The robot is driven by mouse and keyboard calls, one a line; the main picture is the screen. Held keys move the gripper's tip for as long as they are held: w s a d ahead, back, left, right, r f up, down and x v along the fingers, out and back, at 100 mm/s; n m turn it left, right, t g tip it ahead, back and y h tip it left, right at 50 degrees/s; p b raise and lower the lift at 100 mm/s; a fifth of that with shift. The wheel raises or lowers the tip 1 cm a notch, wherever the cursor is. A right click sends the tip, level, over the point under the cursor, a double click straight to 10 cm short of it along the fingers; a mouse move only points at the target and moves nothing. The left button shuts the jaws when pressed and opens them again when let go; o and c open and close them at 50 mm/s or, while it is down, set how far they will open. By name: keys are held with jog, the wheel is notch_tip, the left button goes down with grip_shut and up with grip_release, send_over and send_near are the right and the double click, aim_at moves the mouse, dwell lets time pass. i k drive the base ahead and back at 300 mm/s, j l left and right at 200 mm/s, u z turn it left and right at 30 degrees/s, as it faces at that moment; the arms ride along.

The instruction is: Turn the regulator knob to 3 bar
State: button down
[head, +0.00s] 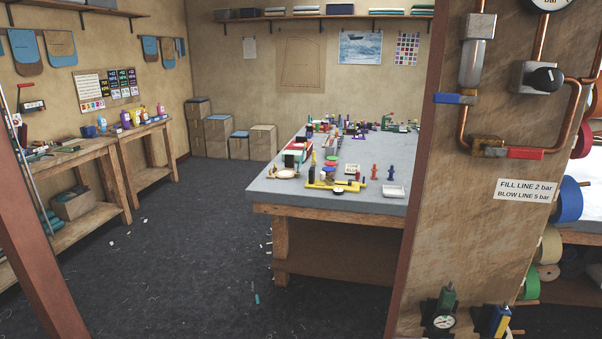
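A black knob (546,78) sits on a grey regulator body (531,79) in the copper pipework, on a wooden panel at the right. It seems to have a pale mark on its face, but its setting is too small to read. Above it, a round gauge (549,4) is cut off by the top edge; "bar" shows on it, and its needle cannot be read. A sign (525,190) below reads "FILL LINE 2 bar" and "BLOW LINE 5 bar". My gripper is not in view.
A blue-handled valve (455,98) is left of the regulator; a red-handled one (525,153) is below. Tools (440,318) hang low on the panel (450,230). A cluttered workbench (330,199) stands behind. The dark floor (190,260) at left is mostly clear, with small scraps.

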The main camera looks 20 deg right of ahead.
aim_at(547, 79)
jog(key=z, duration=1.45)
